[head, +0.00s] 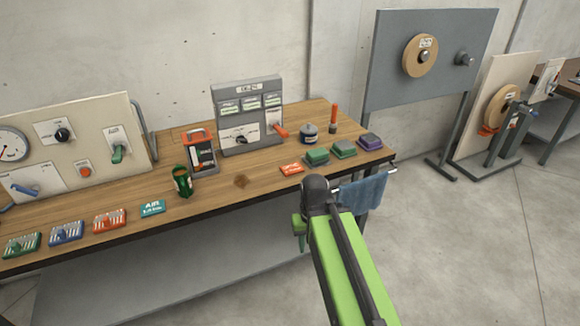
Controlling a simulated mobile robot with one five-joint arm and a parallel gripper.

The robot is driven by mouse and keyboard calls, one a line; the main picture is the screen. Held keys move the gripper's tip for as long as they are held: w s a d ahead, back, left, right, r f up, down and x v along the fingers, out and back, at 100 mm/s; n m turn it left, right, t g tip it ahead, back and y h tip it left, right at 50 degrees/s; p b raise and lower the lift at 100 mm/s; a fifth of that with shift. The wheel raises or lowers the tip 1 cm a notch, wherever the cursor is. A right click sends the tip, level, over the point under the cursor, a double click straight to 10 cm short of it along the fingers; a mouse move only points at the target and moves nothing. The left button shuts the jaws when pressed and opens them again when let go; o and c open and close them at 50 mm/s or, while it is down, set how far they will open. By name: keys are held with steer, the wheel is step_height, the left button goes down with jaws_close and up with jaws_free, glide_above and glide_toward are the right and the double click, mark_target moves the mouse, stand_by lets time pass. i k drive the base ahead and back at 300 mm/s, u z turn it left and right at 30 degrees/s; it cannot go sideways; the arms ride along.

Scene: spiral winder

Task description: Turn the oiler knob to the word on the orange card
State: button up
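The oiler is probably the grey upright panel (247,115) at the back of the wooden bench, but its top label is hard to read. A dark knob (240,139) sits on a white plate low on its front; the words around it are too small to read. An orange lever (278,129) sticks out at its right. A small orange card (292,169) lies flat on the bench in front and to the right; its white print is too small to read. My green arm reaches up from the bottom, below and right of the card.
An orange-and-grey box (200,150) and a green can (182,181) stand left of the panel. A blue cloth (362,192) hangs at the bench end.

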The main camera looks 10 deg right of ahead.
mark_target(240, 139)
steer(key=z, duration=2.05)
steer(key=k, duration=1)
steer(key=u, duration=1.9)
steer(key=i, duration=1)
steer(key=z, duration=0.05)
